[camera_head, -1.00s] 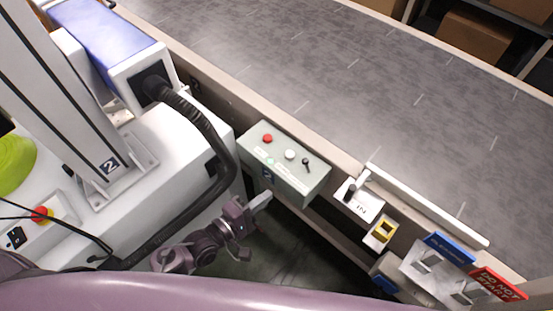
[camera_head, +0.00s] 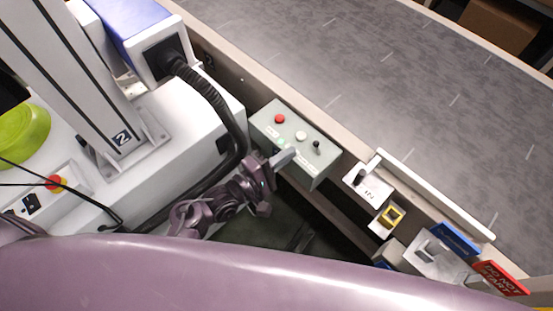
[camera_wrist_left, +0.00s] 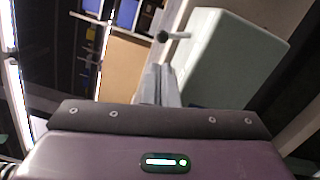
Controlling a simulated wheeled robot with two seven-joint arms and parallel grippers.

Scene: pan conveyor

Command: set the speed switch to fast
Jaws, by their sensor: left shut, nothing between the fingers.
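The grey-green control box (camera_head: 326,160) is fixed to the near side of the conveyor. Its top has a red button (camera_head: 279,118), a white button (camera_head: 300,136) and a small black-knobbed switch lever (camera_head: 316,144). My left gripper (camera_head: 290,153) is shut and empty over the near edge of the box, short of the lever. In the left wrist view, the shut fingers (camera_wrist_left: 160,85) point towards the lever's black knob (camera_wrist_left: 163,36), with the pale box (camera_wrist_left: 225,60) to their right. The lever's labels are too small to read. My right gripper is not in view.
The conveyor belt (camera_head: 400,80) runs behind the box and is empty. A black hose (camera_head: 225,105) curves close to my left arm.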

